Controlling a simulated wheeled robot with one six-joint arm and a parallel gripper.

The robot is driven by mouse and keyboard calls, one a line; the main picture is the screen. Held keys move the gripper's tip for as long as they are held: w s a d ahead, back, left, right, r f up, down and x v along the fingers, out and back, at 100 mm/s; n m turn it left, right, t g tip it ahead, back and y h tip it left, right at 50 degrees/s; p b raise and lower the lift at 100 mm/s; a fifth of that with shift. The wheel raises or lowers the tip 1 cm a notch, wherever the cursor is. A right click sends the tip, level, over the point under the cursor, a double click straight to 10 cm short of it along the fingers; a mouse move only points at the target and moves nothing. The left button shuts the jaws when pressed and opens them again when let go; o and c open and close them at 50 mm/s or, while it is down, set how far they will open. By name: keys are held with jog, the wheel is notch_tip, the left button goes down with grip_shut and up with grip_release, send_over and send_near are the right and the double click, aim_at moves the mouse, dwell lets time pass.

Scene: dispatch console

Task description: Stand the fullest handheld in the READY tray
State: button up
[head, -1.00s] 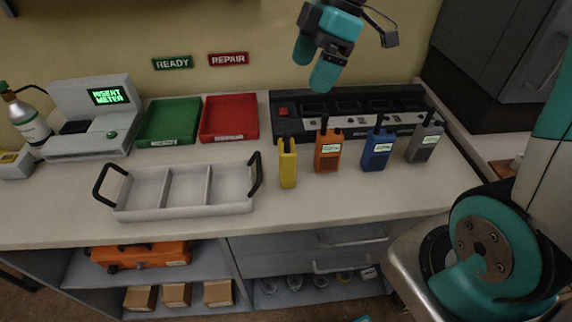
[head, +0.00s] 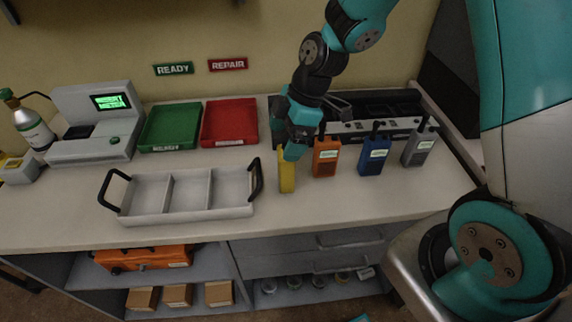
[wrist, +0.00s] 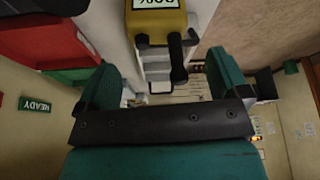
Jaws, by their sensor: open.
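A yellow handheld (head: 287,178) stands upright on the counter, right of the grey carrier. My gripper (head: 292,150) is open just above it and covers its upper part in the head view. In the wrist view the yellow handheld (wrist: 157,25) shows beyond the open fingers, its antenna in line with the gap between them. Its label is partly cut off there, with a percent figure I cannot fully read. The orange handheld (head: 326,160), blue handheld (head: 375,155) and grey handheld (head: 419,147) stand to the right, their labels too small to read. The green READY tray (head: 170,128) looks empty.
The red REPAIR tray (head: 229,122) is beside the green tray. A grey three-section carrier (head: 186,196) with black handles stands in front of them, empty. A black charger bank (head: 385,118) is behind the handhelds. A meter (head: 94,122) with a green screen stands left.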

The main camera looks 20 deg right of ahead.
aim_at(280, 153)
jog(key=shift+p+x, duration=0.3)
jog(key=shift+x, duration=1.3)
jog(key=c, duration=1.6)
